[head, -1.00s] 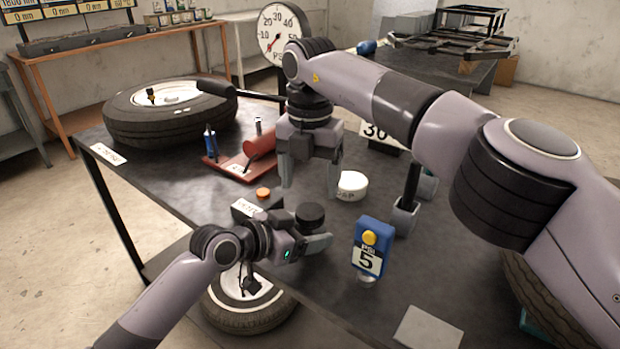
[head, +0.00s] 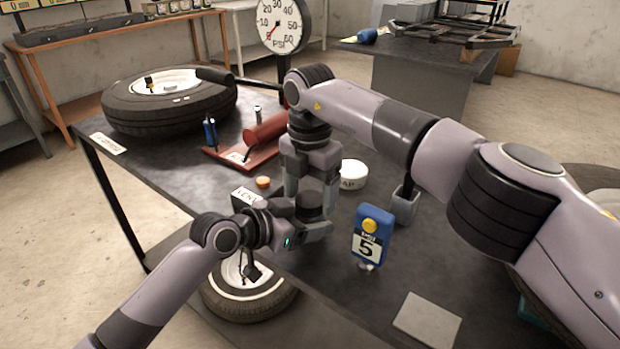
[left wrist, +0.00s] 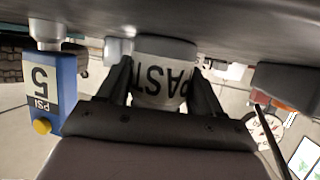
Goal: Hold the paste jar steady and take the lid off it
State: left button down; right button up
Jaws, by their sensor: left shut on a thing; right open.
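The paste jar (left wrist: 163,85) is white with a dark "PAST" label, seen upside down in the left wrist view, with its base at the dark tabletop. My left gripper (head: 314,230) is shut on the jar, with one finger on each side; it also shows in the left wrist view (left wrist: 160,90). The dark round lid (head: 309,204) is on top of the jar in the head view. My right gripper (head: 312,192) is open and points down over the lid, its fingers at the lid's two sides. I cannot tell if they touch it.
A white round tub (head: 353,174) marked "AP" stands just behind the right gripper. A blue gauge (head: 371,237) reading 5 stands to the right. An orange cap (head: 263,182), a red stand (head: 240,157) and a tire (head: 118,115) are to the left. A grey pad (head: 428,320) lies front right.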

jog(key=shift+c, duration=0.2)
jog(key=c, duration=1)
jog(key=shift+c, duration=0.2)
jog(key=n, duration=0.6)
jog(key=shift+n, duration=0.4)
jog(key=o, duration=1.2)
jog(key=shift+c, duration=0.2)
